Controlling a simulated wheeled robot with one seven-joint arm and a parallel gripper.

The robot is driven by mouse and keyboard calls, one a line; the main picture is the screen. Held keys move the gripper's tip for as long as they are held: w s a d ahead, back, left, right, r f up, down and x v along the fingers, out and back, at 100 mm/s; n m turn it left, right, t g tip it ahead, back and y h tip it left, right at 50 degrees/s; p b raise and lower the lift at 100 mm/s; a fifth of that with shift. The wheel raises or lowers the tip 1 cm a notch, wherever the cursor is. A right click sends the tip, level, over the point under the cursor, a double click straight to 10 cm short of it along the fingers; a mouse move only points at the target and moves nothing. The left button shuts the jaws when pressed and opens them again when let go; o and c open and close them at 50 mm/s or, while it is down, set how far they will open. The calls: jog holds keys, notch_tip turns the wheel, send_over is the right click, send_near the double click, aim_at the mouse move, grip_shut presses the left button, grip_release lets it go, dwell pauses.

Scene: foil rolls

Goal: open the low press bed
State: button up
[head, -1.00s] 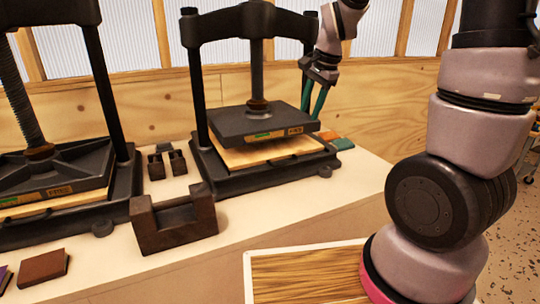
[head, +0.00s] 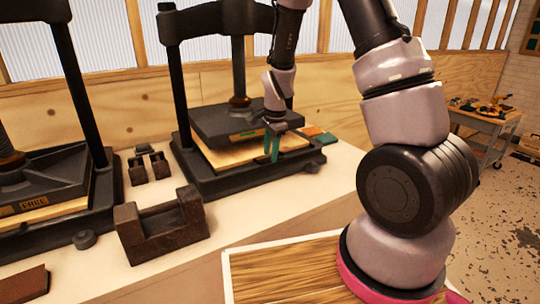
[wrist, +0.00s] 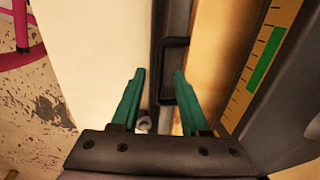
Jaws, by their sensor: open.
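The right press (head: 238,135) is a dark iron frame with a heavy upper plate over a pale wooden press bed (head: 225,157). In the wrist view the bed (wrist: 206,60) has a dark edge strip with a black loop handle (wrist: 160,60). My gripper (head: 272,148) is open at the bed's front right side, green fingers pointing down. In the wrist view its fingertips (wrist: 159,75) lie either side of the handle's outer bar, the right one over the loop's opening. Nothing is held. I cannot tell whether the fingers touch the handle or are above it.
A second press (head: 45,185) stands at the left. A dark notched block (head: 160,228) and small dark blocks (head: 150,165) are on the pale bench (head: 255,210). Colored pieces (head: 318,135) lie behind the right press. A wood-grain board (head: 285,270) is in front. A cart (head: 485,125) is far right.

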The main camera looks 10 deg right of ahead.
jog(key=shift+w+f, duration=0.15)
jog(key=shift+f, duration=0.65)
grip_shut()
dwell(0.9)
